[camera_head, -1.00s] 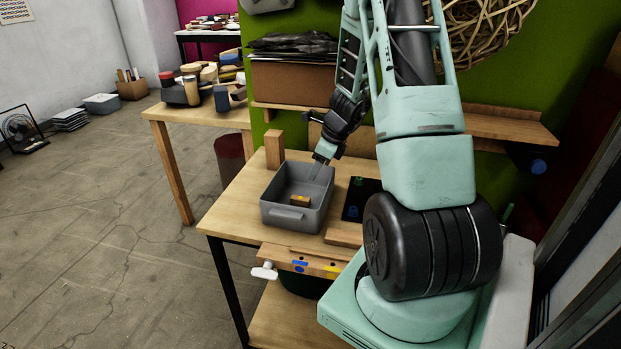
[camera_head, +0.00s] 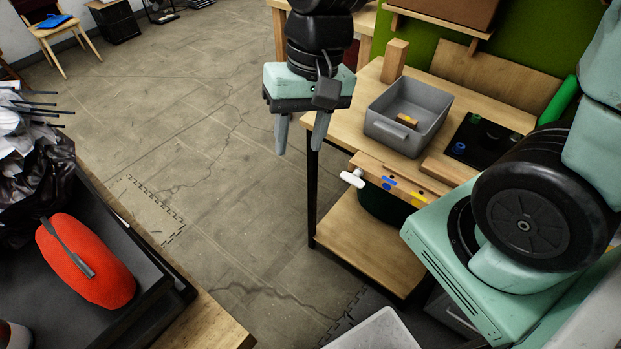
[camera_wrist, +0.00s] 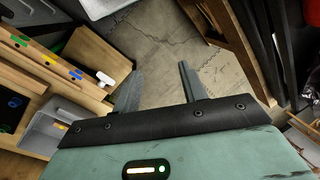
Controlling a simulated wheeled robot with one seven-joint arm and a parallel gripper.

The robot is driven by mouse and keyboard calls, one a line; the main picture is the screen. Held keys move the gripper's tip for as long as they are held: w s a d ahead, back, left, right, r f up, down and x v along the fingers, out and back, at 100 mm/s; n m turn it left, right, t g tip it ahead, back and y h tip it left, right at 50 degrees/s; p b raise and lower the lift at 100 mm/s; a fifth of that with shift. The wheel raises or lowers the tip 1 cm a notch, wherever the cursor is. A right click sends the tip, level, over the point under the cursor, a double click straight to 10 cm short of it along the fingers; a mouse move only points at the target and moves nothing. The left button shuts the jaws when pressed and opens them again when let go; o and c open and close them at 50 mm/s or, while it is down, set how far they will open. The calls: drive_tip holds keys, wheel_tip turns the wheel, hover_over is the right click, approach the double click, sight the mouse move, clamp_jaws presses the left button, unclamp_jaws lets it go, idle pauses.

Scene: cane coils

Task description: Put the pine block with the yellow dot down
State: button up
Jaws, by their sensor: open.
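A small pine-coloured block with a yellow face (camera_head: 407,120) lies inside the grey bin (camera_head: 383,128) on the wooden workbench. I cannot make out a separate dot on it. My gripper (camera_head: 301,135) is open, empty and pointing down. It hangs left of the bin, over the floor beside the bench's left edge in the picture. In the wrist view my gripper (camera_wrist: 160,82) shows its two fingers apart with only floor between them. The grey bin (camera_wrist: 48,130) also shows there at the lower left; the block in it is not visible there.
A plain upright block (camera_head: 396,60) stands behind the bin. A board with blue and yellow marks (camera_head: 397,186) and a white handle (camera_head: 352,178) run along the bench front. A black tray (camera_head: 160,290) with a red object (camera_head: 88,262) is at lower left. Open floor lies between.

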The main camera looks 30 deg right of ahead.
drive_tip(key=s+a+r+n+h, duration=0.1)
drive_tip(key=s+a+n, duration=0.2)
drive_tip(key=s+n, duration=0.6)
drive_tip(key=shift+s+a+h, duration=0.2)
drive_tip(key=shift+a+h, duration=0.15)
drive_tip(key=shift+h, duration=0.05)
drive_tip(key=shift+f+b, duration=0.65)
drive_tip(key=shift+b, duration=0.1)
